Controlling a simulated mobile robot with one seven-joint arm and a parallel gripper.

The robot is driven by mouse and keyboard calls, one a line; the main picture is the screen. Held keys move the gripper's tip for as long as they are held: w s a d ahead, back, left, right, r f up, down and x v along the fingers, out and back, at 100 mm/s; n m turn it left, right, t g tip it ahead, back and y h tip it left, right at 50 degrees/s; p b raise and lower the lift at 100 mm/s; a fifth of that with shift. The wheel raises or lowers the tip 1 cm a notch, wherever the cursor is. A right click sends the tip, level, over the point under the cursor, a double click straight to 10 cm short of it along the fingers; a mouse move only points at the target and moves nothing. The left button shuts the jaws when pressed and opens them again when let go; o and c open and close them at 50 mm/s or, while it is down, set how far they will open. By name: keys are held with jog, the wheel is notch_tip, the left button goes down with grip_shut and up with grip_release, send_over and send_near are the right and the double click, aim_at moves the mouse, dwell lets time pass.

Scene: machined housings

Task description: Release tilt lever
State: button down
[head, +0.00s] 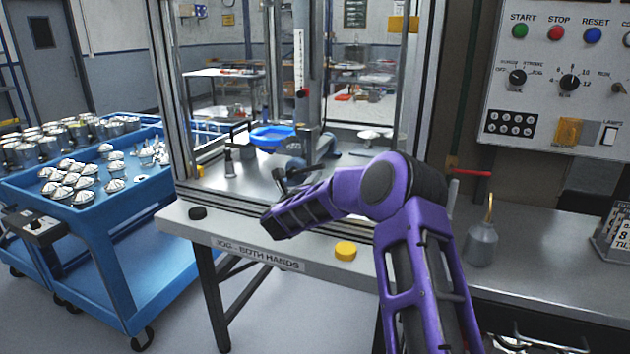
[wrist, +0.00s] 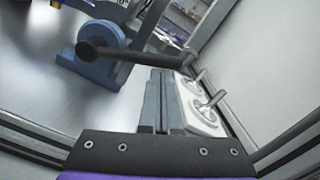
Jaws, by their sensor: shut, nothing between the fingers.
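The tilt lever (wrist: 140,57) is a dark bar with a round black end knob in the wrist view. It crosses in front of a blue pivot bracket (wrist: 107,66). My gripper (wrist: 163,72) is shut and empty, with its fingertips right at the bar near its right end. I cannot tell whether they touch it. In the head view my purple arm reaches into the press frame and hides most of the gripper. The blue-grey pivot area (head: 291,164) shows just beyond the arm.
A white plate with two metal levers (wrist: 203,104) lies right of my fingers. The press frame post (head: 172,100) stands left of my arm. A blue bowl (head: 272,136) is behind the pivot. A yellow button (head: 346,251) and black button (head: 198,213) sit on the front ledge.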

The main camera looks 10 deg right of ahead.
jog(key=shift+w+a+r+n, duration=0.1)
jog(key=shift+a+r+n, duration=0.1)
jog(key=shift+r+n, duration=0.45)
jog(key=shift+w+a+r+n, duration=0.1)
jog(key=shift+a+r+n, duration=0.1)
jog(key=shift+r+n, duration=0.45)
jog(key=w+a+r+n, duration=0.3)
jog(key=a+r+n, duration=0.1)
jog(key=n, duration=0.5)
jog(key=shift+w+a+r+n+y+p, duration=0.25)
jog(key=shift+a+r+n+y+p, duration=0.15)
jog(key=shift+a, duration=0.2)
jog(key=shift+f, duration=0.1)
